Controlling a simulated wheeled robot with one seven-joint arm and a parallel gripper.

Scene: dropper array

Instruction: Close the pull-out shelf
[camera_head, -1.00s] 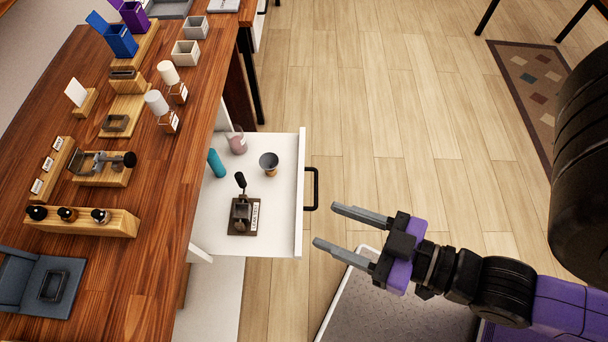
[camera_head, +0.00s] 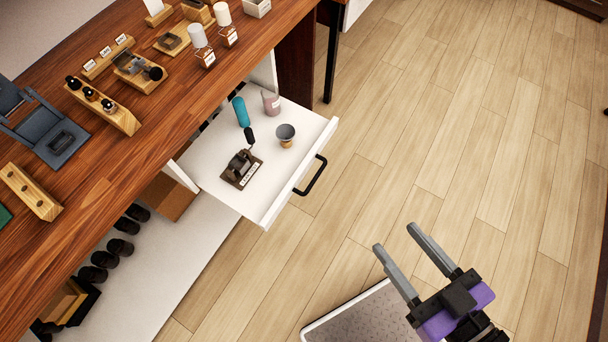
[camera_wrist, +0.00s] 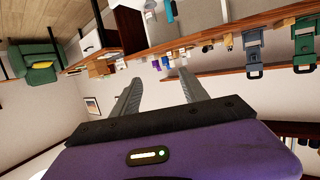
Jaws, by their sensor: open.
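The white pull-out shelf (camera_head: 213,178) is drawn out from under the wooden counter in the head view. Its front panel carries a black handle (camera_head: 313,177). On it are a teal cylinder (camera_head: 241,111), a pinkish jar (camera_head: 271,102), a small grey cup on a wooden foot (camera_head: 286,134) and a dark device with a lever (camera_head: 242,168). My gripper (camera_head: 396,239) is open and empty, to the right of and nearer than the shelf front, apart from the handle. In the wrist view the open fingers (camera_wrist: 155,92) show nothing between them.
The wooden counter (camera_head: 130,165) holds bottles, racks and a blue-grey stand (camera_head: 50,130). Dark cups (camera_head: 112,245) stand on a lower white shelf. The wooden floor (camera_head: 450,130) to the right of the pull-out shelf is clear.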

